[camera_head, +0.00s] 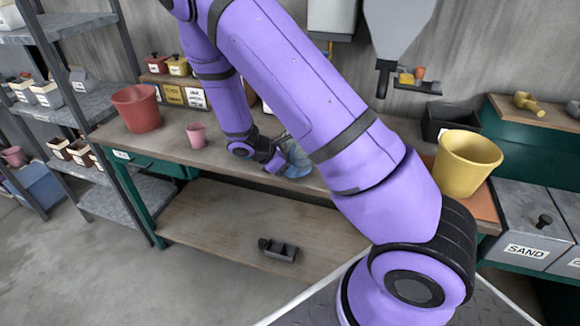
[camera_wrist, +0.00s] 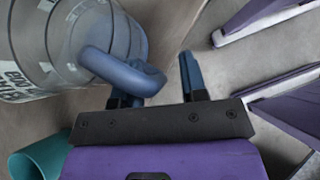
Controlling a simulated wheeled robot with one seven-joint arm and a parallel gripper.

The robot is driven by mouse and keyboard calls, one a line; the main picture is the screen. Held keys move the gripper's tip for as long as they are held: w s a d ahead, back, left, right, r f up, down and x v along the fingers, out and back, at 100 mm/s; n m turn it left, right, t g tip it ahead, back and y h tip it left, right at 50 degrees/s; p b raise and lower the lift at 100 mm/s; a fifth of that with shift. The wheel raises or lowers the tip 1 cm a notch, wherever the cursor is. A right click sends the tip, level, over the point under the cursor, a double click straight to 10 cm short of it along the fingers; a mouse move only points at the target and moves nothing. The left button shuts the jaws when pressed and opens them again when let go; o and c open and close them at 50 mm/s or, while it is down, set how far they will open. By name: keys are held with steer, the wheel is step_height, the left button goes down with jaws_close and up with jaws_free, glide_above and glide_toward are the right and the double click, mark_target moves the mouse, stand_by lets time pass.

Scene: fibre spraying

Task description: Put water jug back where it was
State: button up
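The water jug (camera_head: 297,161) is clear and bluish and stands on the workbench, partly hidden behind my arm in the head view. In the wrist view the jug (camera_wrist: 60,40), with measuring marks and a printed label, fills the upper left. Its blue handle (camera_wrist: 125,72) reaches toward my gripper. My gripper (camera_wrist: 158,72) is open, with a gap between its blue-grey fingers. The handle overlaps the left finger and reaches into the gap; the right finger is apart from it. I cannot tell whether the left finger touches the handle.
A pink cup (camera_head: 196,135) and red bucket (camera_head: 136,108) stand left on the workbench (camera_head: 165,148). A yellow bucket (camera_head: 466,161) stands right. A dispenser (camera_head: 398,30) hangs above. A teal round object (camera_wrist: 38,152) shows in the wrist view. A dark holder (camera_head: 279,250) lies on the lower shelf.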

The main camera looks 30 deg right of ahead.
steer(key=v, duration=1.1)
steer(key=s+r+m+y, duration=0.3)
steer(key=s+r+m, duration=0.1)
steer(key=r, duration=0.7)
steer(key=s+r+m+t+y, duration=0.2)
steer(key=s+r+m+t, duration=0.2)
steer(key=s+r, duration=0.4)
steer(key=s+r+m+t+y, duration=0.3)
steer(key=s+r+m, duration=0.3)
steer(key=s, duration=0.8)
steer(key=shift+a+r+m+t+y, duration=0.2)
steer(key=shift+r+m+t+y, duration=0.15)
steer(key=shift+r, duration=1.4)
